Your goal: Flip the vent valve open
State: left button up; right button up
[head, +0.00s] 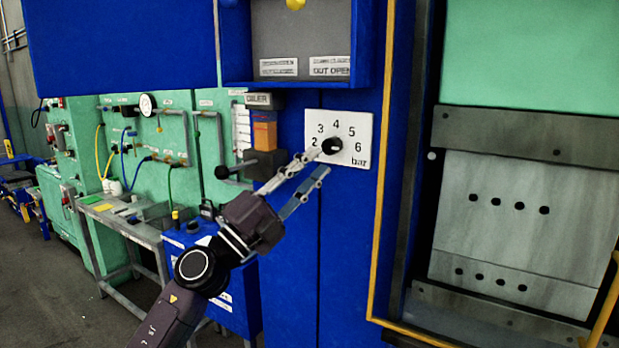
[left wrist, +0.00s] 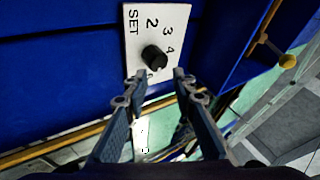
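My left gripper (head: 316,164) is in front of the blue press column, its fingers apart with nothing between them. Its fingertips are just below and left of the black knob (head: 332,146) on a white plate (head: 361,125) with numbers and "bar". In the left wrist view the gripper (left wrist: 160,77) points at that knob (left wrist: 154,57), which lies just beyond the tips; contact cannot be told. A black ball-ended lever (head: 222,172) sticks out left of a dark block (head: 265,164). I cannot tell whether it is the vent valve. My right gripper is not in view.
A blue recessed box (head: 362,40) above holds a yellow knob (head: 295,4) and a label (head: 330,66) reading "OUT OPEN". A yellow rail (head: 383,170) runs down right of the column. A grey bench (head: 150,236) stands at the left.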

pick_arm(q)
jog(key=shift+w+a+f+n+t+y, duration=0.15)
jog(key=shift+w+f+n, duration=0.2)
jog(key=shift+f, duration=0.2)
jog(key=shift+w+a+f+n+t+y, duration=0.15)
jog(key=shift+w+f+n, duration=0.15)
jog(key=shift+f, duration=0.25)
